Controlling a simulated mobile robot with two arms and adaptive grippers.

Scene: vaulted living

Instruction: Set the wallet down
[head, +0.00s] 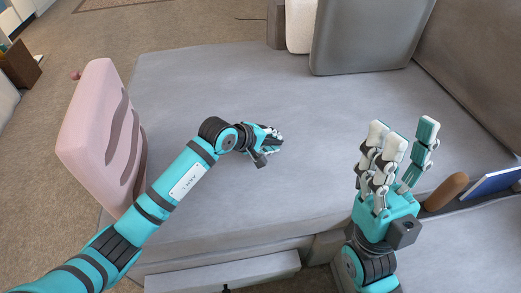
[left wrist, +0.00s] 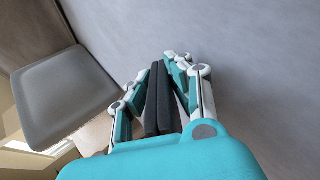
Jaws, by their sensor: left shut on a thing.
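My left gripper (head: 272,140) is low over the grey sofa seat (head: 225,85), near its middle. In the left wrist view the left gripper (left wrist: 168,62) is shut on a dark grey wallet (left wrist: 152,105), which sits upright between the fingers. The wallet is hidden by the hand in the head view. I cannot tell whether the wallet touches the seat. My right gripper (head: 402,143) is open and empty, fingers pointing up, in front of the seat at the right.
A pink cushion (head: 92,125) stands at the seat's left edge. A grey cushion (head: 365,35) and a white one (head: 300,25) are at the back. A brown rounded object (head: 447,190) and a blue flat object (head: 492,183) lie at the right. The seat around my left gripper is clear.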

